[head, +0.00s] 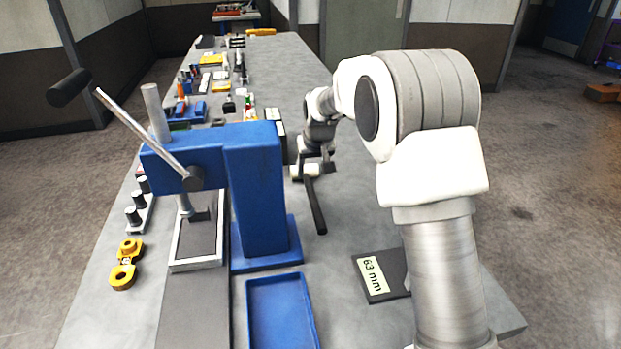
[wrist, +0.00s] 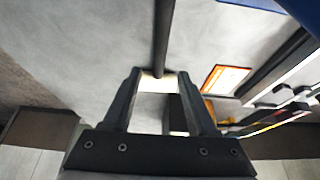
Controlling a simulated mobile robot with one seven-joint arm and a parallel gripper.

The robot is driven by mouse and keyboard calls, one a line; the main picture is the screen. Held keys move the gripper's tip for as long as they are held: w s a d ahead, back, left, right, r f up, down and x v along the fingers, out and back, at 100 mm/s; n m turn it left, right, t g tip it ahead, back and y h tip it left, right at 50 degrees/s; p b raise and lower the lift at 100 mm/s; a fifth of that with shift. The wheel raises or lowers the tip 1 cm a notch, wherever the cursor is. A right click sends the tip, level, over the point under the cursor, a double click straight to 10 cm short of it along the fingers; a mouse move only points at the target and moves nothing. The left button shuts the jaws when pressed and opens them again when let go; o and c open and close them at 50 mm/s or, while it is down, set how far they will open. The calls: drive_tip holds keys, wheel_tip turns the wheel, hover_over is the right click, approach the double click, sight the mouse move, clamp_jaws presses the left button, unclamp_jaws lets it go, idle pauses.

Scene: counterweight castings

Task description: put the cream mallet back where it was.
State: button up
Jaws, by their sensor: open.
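The cream mallet shows in the head view with its cream head (head: 305,171) at my gripper (head: 316,166) and its black handle (head: 315,206) pointing toward the front of the bench. It appears to lie on the grey bench top. In the wrist view the black handle (wrist: 163,35) runs up from between the fingers, and a bit of the cream head (wrist: 157,84) shows between them. My gripper (wrist: 158,78) is open, with one finger on each side of the head. Whether the fingers touch it cannot be told. My gripper hides part of the head.
A blue press (head: 260,185) with a long lever stands left of the mallet. A blue tray (head: 281,315) and a "63 mm" block (head: 383,274) are in front. A yellow part (head: 125,264) lies at left. Several small items crowd the far bench. Bench right of the handle is clear.

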drive_tip(key=s+d+r+m, duration=0.1)
drive_tip(key=s+d+r, duration=0.3)
drive_tip(key=s+r, duration=0.45)
drive_tip(key=s+d+r, duration=0.4)
drive_tip(key=s+r, duration=0.3)
drive_tip(key=s, duration=0.3)
drive_tip(key=s+d+f, duration=0.1)
drive_tip(key=s+d, duration=0.1)
drive_tip(key=s, duration=0.8)
drive_tip(key=s+d+f+m+t+h, duration=0.1)
drive_tip(key=s+d, duration=0.2)
drive_tip(key=s, duration=0.8)
drive_tip(key=shift+s+d, duration=0.15)
drive_tip(key=shift+s, duration=0.1)
drive_tip(key=shift+f, duration=0.1)
wheel_tip(320, 180, up, 2)
drive_tip(key=shift+r+p, duration=0.15)
drive_tip(key=shift+p, duration=1.05)
